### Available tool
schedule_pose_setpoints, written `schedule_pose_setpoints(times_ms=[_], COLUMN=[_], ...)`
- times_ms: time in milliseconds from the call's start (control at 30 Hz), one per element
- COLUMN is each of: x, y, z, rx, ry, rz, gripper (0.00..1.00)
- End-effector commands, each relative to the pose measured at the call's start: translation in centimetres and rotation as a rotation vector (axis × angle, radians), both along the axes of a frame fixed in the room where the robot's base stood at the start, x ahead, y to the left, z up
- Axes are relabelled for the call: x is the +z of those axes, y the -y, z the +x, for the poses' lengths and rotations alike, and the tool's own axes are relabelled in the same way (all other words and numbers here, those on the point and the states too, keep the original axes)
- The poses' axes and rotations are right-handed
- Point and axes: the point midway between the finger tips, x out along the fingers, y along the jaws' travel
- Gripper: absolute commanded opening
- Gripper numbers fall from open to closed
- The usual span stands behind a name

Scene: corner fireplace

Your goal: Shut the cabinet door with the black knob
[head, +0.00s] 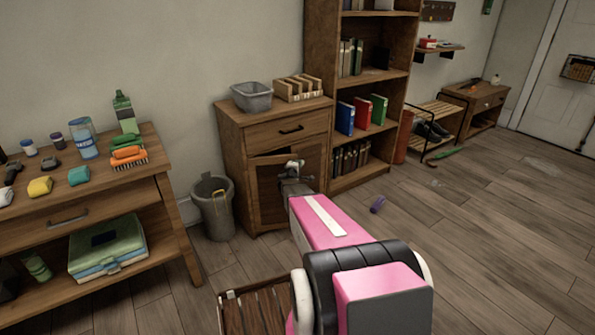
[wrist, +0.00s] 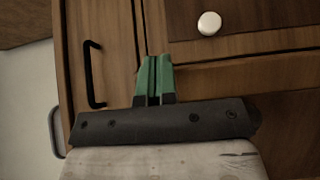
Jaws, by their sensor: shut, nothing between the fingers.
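The wooden cabinet (head: 232,150) stands against the wall, with a drawer on top and a framed door (head: 268,190) below. A dark gap shows along the door's top edge, so it looks slightly ajar. In the wrist view the door (wrist: 255,20) carries a round knob (wrist: 209,23) that looks white, not black. The drawer has a black bar handle (wrist: 92,74). My gripper (head: 294,164) is in front of the door's upper part, and my arm covers much of the door. Its green fingers (wrist: 159,60) are shut and empty, beside the door frame; contact cannot be told.
A grey bin (head: 215,215) stands on the floor left of the cabinet. A bookshelf (head: 375,150) adjoins its right side. A grey tub (head: 252,97) and a wooden rack (head: 298,88) sit on top.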

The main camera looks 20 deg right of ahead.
Motion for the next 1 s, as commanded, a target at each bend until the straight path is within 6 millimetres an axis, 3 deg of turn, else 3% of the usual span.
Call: schedule_pose_setpoints(times_ms=[33,100,400,633,1000], x=[-0.2,-0.2,-0.1,0.0,0.0], y=[0.4,0.6,0.9,0.9,0.9], z=[1.6,2.8,6.7,7.8,8.0], rx=[0.000,0.000,0.001,0.001,0.001], ry=[0.001,0.001,0.001,-0.001,-0.001], rz=[0.000,0.001,0.001,-0.001,-0.001], gripper=[0.00,0.00,0.00,0.00,0.00])
